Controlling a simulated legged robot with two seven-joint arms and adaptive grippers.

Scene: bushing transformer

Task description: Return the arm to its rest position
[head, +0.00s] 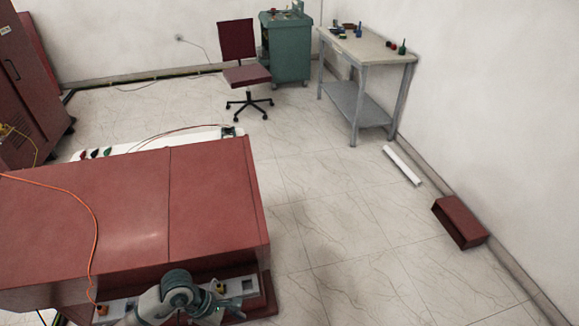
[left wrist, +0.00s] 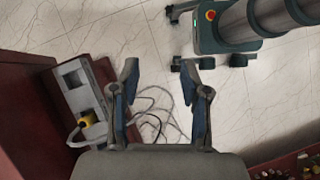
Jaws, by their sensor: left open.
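My left arm shows at the bottom of the head view, in front of the red cabinet (head: 130,215). Its gripper (head: 232,308) is small there and partly cut off by the bottom edge. In the left wrist view my left gripper (left wrist: 160,72) is open, with its two fingers well apart. Nothing is between the fingers; tiled floor and loose grey cables (left wrist: 155,122) show beyond them. My right gripper is in neither view.
A grey socket box (left wrist: 80,90) with a yellow plug (left wrist: 88,119) is on the red cabinet's side, left of the fingers. A workbench (head: 370,48), chair (head: 242,70) and red box (head: 460,222) stand farther off.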

